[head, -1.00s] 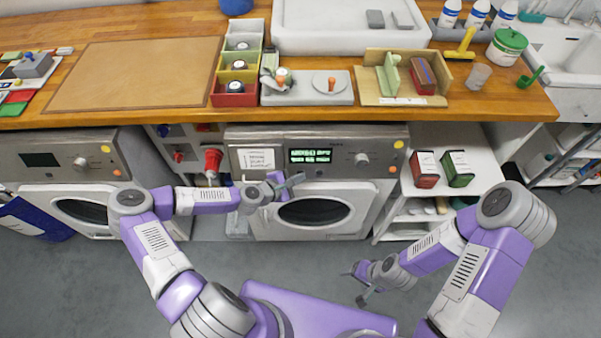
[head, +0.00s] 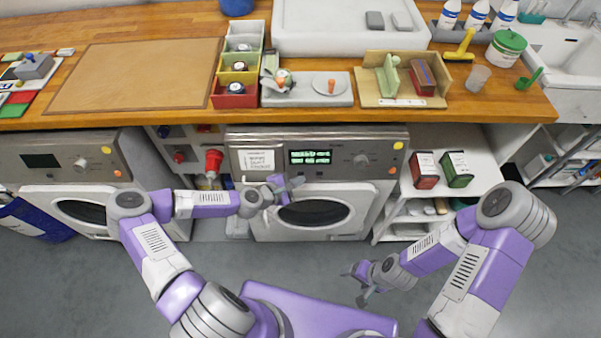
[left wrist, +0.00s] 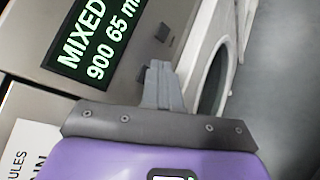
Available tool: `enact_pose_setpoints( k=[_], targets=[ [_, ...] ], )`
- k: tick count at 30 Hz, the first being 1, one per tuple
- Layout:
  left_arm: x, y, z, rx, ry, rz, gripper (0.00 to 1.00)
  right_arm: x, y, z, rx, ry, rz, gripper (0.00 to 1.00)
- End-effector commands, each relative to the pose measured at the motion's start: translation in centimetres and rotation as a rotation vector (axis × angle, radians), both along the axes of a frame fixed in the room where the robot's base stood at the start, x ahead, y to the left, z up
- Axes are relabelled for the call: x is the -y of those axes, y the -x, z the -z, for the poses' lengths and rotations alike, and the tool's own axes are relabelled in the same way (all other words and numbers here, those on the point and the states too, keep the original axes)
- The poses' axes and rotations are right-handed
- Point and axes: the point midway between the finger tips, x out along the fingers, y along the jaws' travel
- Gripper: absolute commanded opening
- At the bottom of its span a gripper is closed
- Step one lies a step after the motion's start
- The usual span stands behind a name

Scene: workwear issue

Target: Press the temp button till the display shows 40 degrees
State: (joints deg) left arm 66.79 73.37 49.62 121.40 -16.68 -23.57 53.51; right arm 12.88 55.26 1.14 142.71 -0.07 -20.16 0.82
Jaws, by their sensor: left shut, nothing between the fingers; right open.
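The right-hand washing machine has a dark display (head: 310,157) with green text, too small to read in the head view. In the left wrist view the display (left wrist: 98,38) reads "MIXED" and "900 65 m", cut off at the top edge; no temperature figure is legible. Dark buttons lie along the panel beside it: one (left wrist: 162,32) is clear, another (left wrist: 141,75) is partly behind my fingers. I cannot read any button label. My left gripper (head: 297,182) is shut and empty, close to the panel below the display; contact cannot be told. My right gripper (head: 355,286) is open and empty, low over the floor.
The machine's dial (head: 361,160) and orange button (head: 391,170) are right of the display. A white label (head: 257,160) is on its left. The round door (head: 312,212) lies below. A shelf with red and green tins (head: 441,169) stands to the right.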

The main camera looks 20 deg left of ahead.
Motion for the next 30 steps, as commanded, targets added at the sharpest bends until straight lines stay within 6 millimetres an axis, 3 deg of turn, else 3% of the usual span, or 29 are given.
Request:
enact_pose_setpoints(
  k=[11,24,30],
  targets=[
    [0.1,0.4,-0.1,-0.001,0.001,0.001,0.00,0.0,0.0,-0.2,0.000,0.000,0.000,0.75],
    [1.2,4.2,-1.5,-0.002,0.001,0.000,0.00,0.0,0.0,-2.1,0.000,0.000,0.000,0.75],
    [1.4,4.8,-1.6,0.000,0.001,0.001,0.00,0.0,0.0,-2.3,0.000,0.000,0.000,0.75]
  ],
)
